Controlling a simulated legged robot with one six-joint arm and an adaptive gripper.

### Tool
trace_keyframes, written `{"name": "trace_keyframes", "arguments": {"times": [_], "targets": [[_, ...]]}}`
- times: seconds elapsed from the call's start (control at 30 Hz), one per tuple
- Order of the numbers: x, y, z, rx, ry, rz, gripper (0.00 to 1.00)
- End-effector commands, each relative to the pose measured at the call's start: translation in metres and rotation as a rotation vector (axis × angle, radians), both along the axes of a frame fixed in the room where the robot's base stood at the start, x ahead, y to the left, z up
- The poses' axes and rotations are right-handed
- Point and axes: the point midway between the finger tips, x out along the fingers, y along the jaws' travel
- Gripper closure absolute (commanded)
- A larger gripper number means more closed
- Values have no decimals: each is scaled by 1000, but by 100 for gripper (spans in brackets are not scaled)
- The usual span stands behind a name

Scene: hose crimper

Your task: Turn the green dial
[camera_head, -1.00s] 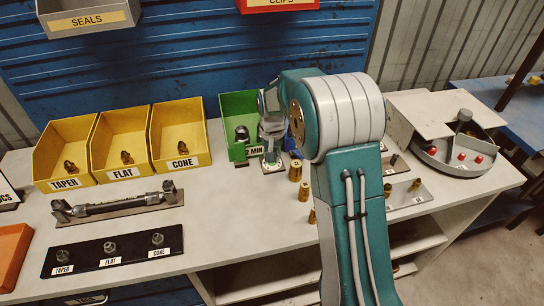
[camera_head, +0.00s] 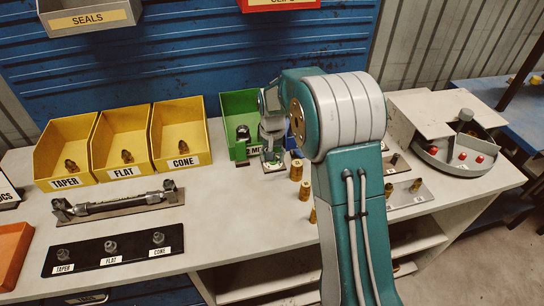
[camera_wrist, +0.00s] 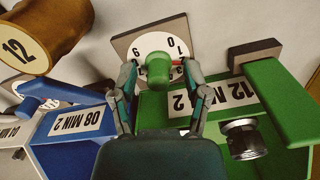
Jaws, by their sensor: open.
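The green dial (camera_wrist: 158,72) is a round knob on a white numbered disc (camera_wrist: 148,43), set on a grey-brown plate. In the wrist view, the fingers of my gripper (camera_wrist: 160,80) stand on either side of the knob, one left and one right. My gripper is open; I cannot tell whether either finger touches the knob. The fingers and palm hide part of the disc's lower numbers. In the head view my gripper (camera_head: 272,150) is low in front of the green bin (camera_head: 238,105), and the dial is not clearly visible there.
In the wrist view, a green bin labelled 12 MIN 2 (camera_wrist: 236,92) with a metal fitting (camera_wrist: 244,138) is at right. A blue bin (camera_wrist: 62,158) is at left, with a brass cylinder (camera_wrist: 45,35) above. Yellow bins (camera_head: 128,172) and a hose assembly (camera_head: 118,205) lie left.

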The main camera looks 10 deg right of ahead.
Motion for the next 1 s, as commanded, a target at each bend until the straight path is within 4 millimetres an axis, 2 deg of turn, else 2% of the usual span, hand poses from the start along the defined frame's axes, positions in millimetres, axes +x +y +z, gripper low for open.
{"name": "trace_keyframes", "arguments": {"times": [0.13, 0.4, 0.6, 0.77, 1.0], "targets": [[1, 0, 17, 0, -4, 0, 39], [2, 1, 74, 0, -4, 1, 39], [2, 2, 106, -1, -1, 1, 39], [2, 2, 117, -1, 1, 1, 39], [2, 2, 117, -1, 1, 0, 39]]}}
